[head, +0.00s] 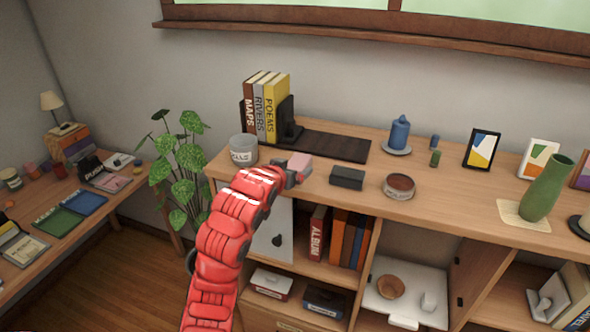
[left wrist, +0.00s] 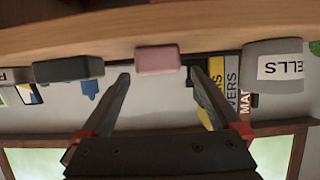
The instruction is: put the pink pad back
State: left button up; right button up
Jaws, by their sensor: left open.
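The pink pad (head: 300,161) is a small pink block on the top of the wooden sideboard (head: 460,210), near its front edge. My left gripper (head: 296,174) is at the pad, coming from the front, and hides part of it. In the left wrist view, which is upside down, the pink pad (left wrist: 158,60) shows between the tips of my open left gripper (left wrist: 160,77). The pad seems to lie just at or beyond the tips; I cannot tell whether they touch it. My right gripper is not in view.
A grey labelled cup (head: 243,150) stands left of the pad and a dark block (head: 347,178) right of it. A round tin (head: 398,187) is farther right. Behind are upright books (head: 265,105) with a black bookend and a bare dark mat (head: 335,146).

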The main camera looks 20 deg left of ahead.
pick_arm(q)
jog(key=b+v, duration=0.2)
jog(key=v, duration=0.6)
